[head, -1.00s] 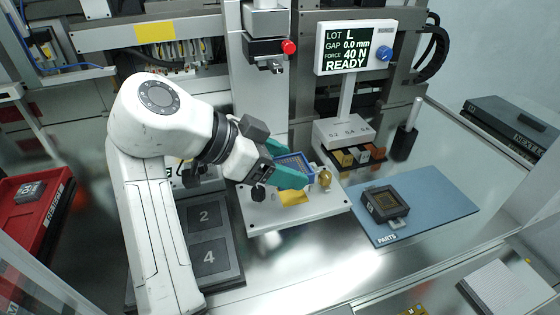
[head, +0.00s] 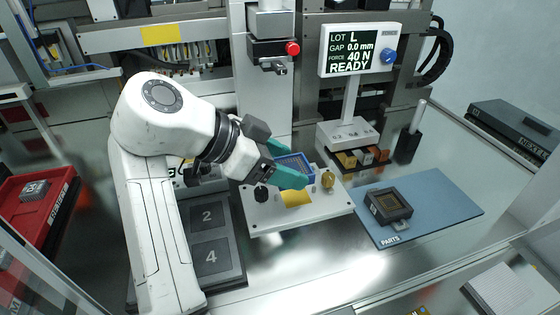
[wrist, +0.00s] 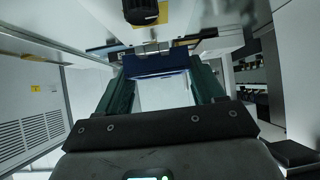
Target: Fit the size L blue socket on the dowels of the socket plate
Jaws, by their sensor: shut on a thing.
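The blue socket (head: 299,161) is a square blue frame, held between the teal fingers of my gripper (head: 292,167) over the back part of the white socket plate (head: 314,217). In the wrist view, the socket's blue side (wrist: 155,66) spans between the fingertips (wrist: 158,80). The gripper hides part of the socket, and the dowels cannot be made out. I cannot tell whether the socket touches the plate. A brass knob (head: 328,180) stands on the plate just right of the fingertips.
A dark socket (head: 388,205) lies on the blue parts mat (head: 440,205) at the right. A display (head: 357,51) reads LOT L, GAP 0.0 mm, FORCE 40 N, READY. A press head with a red button (head: 292,48) is behind. A numbered dark tray (head: 210,235) is left of the plate.

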